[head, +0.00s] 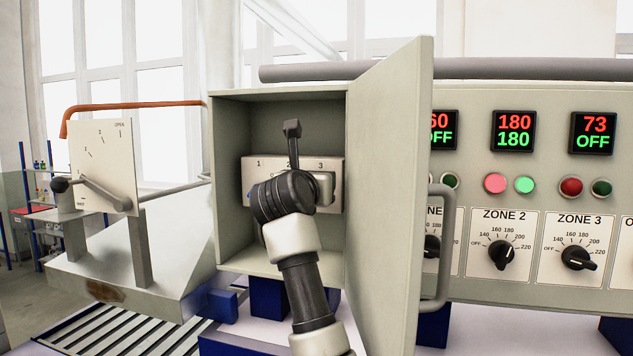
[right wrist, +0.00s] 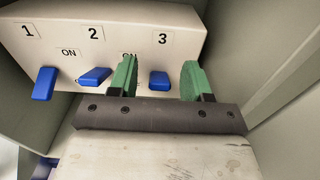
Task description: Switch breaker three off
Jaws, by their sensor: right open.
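The breaker panel (head: 263,177) is a pale box numbered 1, 2 and 3 inside the open cabinet. In the right wrist view, the panel (right wrist: 150,22) shows blue levers for breaker one (right wrist: 44,84), breaker two (right wrist: 94,77) and breaker three (right wrist: 159,81). My right gripper (right wrist: 157,80) is open, its green fingers on either side of breaker three's lever. I see a gap on each side; contact cannot be told. One finger partly covers the ON label left of 3. In the head view my right wrist hides most of the levers. My left gripper is not in view.
The cabinet door (head: 388,200) stands open on the right, close to my right arm. Beyond it is a control panel (head: 540,190) with displays and zone knobs. A lever plate (head: 103,165) stands left of the cabinet. The cabinet walls (head: 230,115) surround the panel.

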